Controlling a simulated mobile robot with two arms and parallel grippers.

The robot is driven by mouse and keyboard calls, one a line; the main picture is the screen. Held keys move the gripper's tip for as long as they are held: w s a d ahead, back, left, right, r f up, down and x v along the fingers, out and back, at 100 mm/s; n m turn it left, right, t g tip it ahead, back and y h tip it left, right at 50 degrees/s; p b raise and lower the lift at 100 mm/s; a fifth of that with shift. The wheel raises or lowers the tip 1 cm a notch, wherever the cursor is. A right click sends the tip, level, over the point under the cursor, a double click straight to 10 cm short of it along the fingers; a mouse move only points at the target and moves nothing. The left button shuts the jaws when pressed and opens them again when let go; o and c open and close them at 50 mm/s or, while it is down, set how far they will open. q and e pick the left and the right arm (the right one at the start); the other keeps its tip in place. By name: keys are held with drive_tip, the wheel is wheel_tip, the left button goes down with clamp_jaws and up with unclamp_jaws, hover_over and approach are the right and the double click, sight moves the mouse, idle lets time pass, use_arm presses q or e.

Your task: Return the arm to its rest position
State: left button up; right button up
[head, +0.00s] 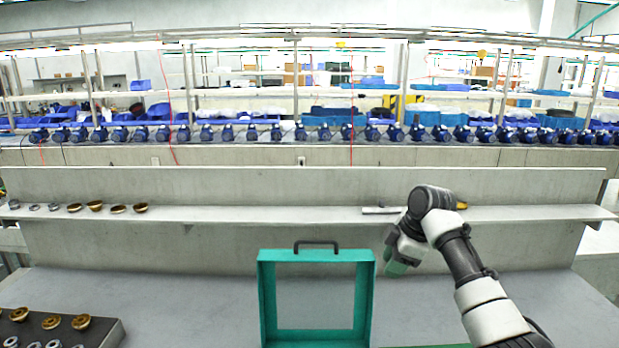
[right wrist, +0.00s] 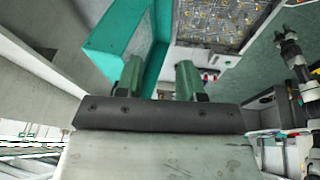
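My right arm reaches in from the lower right of the head view. Its gripper (head: 399,265) hangs pointing down in front of the shelf, to the right of a teal frame with a dark handle (head: 266,300). In the right wrist view the two green fingers of my right gripper (right wrist: 160,76) stand apart, with nothing seen between them. A teal part (right wrist: 115,38) shows beyond the fingers there. My left gripper is not seen in the head view.
A shelf (head: 300,214) runs across, with several brass and grey rings (head: 95,206) at left and a tool partly behind my arm. A dark tray with brass parts (head: 105,338) is lower left. The bench (head: 190,300) left of the frame is clear. Blue pumps line the back.

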drive_tip(key=s+a+f+m+h, duration=0.15)
drive_tip(key=s+f+m, duration=0.45)
drive_tip(key=s+f, duration=1.45)
drive_tip(key=s+d+m+t+h, duration=0.3)
drive_tip(key=s+m, duration=0.6)
drive_tip(key=s, duration=1.5)
wheel_tip(320, 180, down, 28)
drive_tip(key=d+g, duration=0.1)
drive_tip(key=g, duration=0.2)
drive_tip(key=s+d+f+g+b, duration=0.1)
drive_tip(key=s+d+f, duration=0.2)
drive_tip(key=s+f, duration=1.3)
drive_tip(key=shift+s+n+y, duration=0.3)
drive_tip(key=shift+s+y, duration=0.05)
